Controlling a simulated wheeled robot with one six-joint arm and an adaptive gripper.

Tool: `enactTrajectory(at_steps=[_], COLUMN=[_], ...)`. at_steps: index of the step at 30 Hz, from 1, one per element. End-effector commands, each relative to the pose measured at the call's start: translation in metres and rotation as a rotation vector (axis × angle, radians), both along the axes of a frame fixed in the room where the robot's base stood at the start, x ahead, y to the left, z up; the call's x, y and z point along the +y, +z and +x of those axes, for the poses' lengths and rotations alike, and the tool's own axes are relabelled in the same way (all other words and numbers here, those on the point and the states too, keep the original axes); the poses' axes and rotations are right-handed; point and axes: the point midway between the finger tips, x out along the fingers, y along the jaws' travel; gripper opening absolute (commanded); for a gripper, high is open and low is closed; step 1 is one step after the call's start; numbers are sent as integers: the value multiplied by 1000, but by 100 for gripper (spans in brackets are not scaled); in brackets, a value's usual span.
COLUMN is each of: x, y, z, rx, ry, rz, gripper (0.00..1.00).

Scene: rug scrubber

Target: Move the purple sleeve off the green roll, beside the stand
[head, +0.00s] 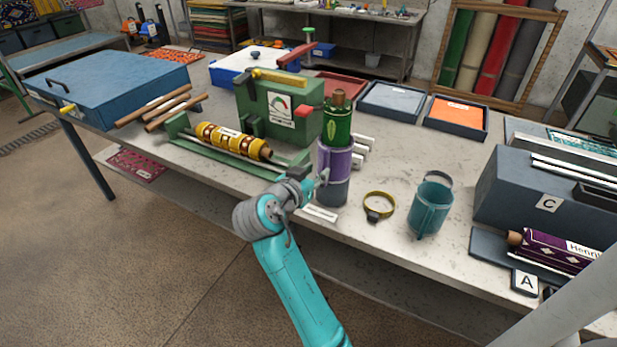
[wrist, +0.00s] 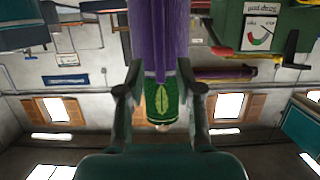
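The green roll (head: 338,122) stands upright, with a brown wooden end on top and a pale leaf mark. The purple sleeve (head: 335,160) is around its lower part and has a handle on its left side. Below the sleeve is the grey stand (head: 333,193) on the bench. My gripper (head: 322,177) is at the handle side of the sleeve, at about sleeve height. In the wrist view, which looks upside down, my fingers (wrist: 160,70) are spread apart, with the purple sleeve (wrist: 175,30) and green roll (wrist: 161,100) seen between them. Contact with the handle is unclear.
Right of the stand lie a yellow ring (head: 379,206) and a teal holder (head: 430,208). A white label (head: 320,213) lies in front. The green machine (head: 280,105) and yellow roll (head: 232,141) are left. Bare bench (head: 393,170) shows right of the stand.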

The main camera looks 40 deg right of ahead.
Motion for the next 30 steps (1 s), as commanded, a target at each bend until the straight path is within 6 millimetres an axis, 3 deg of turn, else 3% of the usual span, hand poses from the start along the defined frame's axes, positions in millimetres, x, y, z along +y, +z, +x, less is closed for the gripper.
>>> enactTrajectory(at_steps=[12,27,30], x=[-35,-42,-42], y=[-11,-13,-13], z=[12,15,15], rx=[0,-2,-2], ry=[-1,1,1], rz=[0,-1,-1], gripper=[35,35,13])
